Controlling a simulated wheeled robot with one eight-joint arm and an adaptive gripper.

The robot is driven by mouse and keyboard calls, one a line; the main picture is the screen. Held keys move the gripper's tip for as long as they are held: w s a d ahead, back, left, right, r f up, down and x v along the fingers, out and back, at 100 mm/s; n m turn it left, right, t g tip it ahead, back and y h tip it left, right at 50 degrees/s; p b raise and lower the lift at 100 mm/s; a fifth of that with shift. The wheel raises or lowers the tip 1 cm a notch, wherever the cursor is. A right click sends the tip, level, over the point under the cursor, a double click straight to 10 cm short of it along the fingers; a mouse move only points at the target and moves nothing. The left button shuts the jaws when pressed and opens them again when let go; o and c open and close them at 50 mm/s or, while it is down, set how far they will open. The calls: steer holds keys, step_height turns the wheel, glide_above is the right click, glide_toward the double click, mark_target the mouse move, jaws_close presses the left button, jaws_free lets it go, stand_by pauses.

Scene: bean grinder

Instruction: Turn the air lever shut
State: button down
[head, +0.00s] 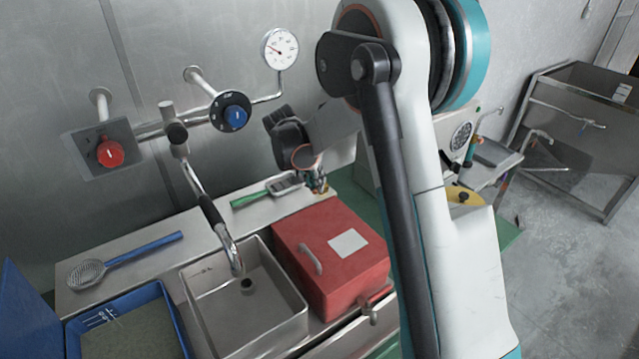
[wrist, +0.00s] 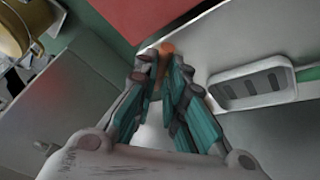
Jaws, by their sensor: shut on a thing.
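My gripper (head: 318,184) points down over the counter's back right, beside the red box; in the wrist view its fingers (wrist: 160,68) are nearly together. They are shut on a small orange piece (wrist: 167,47) that shows at their tips. This may be the air lever, but its shape and turn are mostly hidden by the fingers. On the wall in the head view are a red knob (head: 110,152) on a grey plate and a blue knob (head: 236,116) on a pipe. A round gauge (head: 280,49) sits above them.
A green-handled slotted tool (head: 284,183) lies close left of my gripper. The red box (head: 330,254) stands in front, beside the sink (head: 280,318) and its tap (head: 214,215). A blue-handled strainer (head: 88,273) and blue tray (head: 172,303) are at left.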

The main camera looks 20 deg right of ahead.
steer(key=m, duration=0.1)
steer(key=w+m+g, duration=0.1)
steer(key=m, duration=0.1)
steer(key=shift+w+a+m+g, duration=0.15)
steer(key=shift+a+m+g, duration=0.15)
steer(key=shift+a, duration=0.05)
steer(key=shift+w+a+m+g, duration=0.1)
steer(key=shift+w+m+g, duration=0.25)
steer(key=shift+m, duration=0.5)
steer(key=shift+w+a+m+g, duration=0.1)
steer(key=shift+w+m+g, duration=0.2)
steer(key=shift+m, duration=0.55)
steer(key=c, duration=1.7)
jaws_free()
steer(key=shift+o, duration=0.2)
